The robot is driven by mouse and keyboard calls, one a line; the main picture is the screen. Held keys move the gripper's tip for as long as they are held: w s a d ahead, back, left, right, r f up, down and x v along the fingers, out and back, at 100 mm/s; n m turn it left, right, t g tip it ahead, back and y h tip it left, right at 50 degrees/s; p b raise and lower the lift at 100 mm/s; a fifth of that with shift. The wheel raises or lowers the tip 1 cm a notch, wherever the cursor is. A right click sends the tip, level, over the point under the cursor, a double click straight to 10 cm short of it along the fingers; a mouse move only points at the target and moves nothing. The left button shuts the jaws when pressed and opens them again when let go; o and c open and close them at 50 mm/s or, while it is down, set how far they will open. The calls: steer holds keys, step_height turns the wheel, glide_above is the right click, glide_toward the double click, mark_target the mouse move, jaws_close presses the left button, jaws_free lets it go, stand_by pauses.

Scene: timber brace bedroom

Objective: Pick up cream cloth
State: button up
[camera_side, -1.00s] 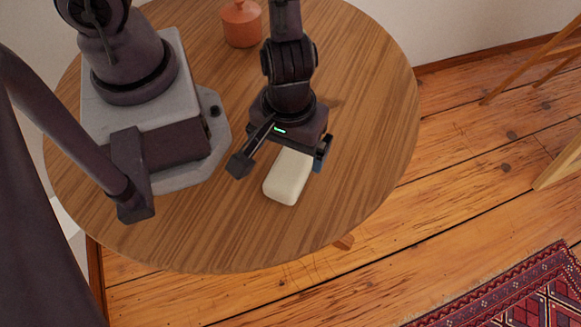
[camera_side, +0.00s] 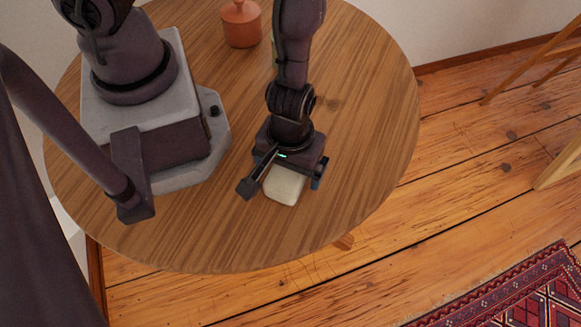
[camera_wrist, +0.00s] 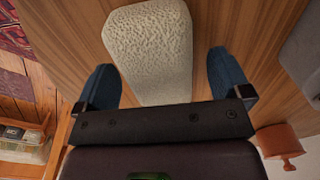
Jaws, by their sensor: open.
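The cream cloth (camera_side: 284,186) is a pale, rounded block lying on the round wooden table, partly hidden under my gripper in the side view. In the wrist view the cream cloth (camera_wrist: 150,50) has a bumpy, textured surface and lies lengthwise between the two blue fingers. My gripper (camera_wrist: 165,85) is open, with one finger on each side of the cloth and a gap to each; it holds nothing. In the side view my gripper (camera_side: 283,182) is over the cloth's far part. I cannot tell the exact height of the fingertips above the table.
The round wooden table (camera_side: 370,150) is clear to the right of the cloth. A terracotta lidded pot (camera_side: 241,24) stands at the back; it also shows in the wrist view (camera_wrist: 280,143). A patterned red rug (camera_side: 520,295) lies on the plank floor.

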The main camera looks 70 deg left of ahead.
steer(key=shift+f, duration=0.35)
steer(key=c, duration=1.1)
steer(key=shift+r, duration=0.2)
steer(key=shift+r, duration=4.85)
steer(key=shift+o, duration=1.4)
steer(key=shift+w, duration=0.1)
steer(key=shift+c, duration=0.5)
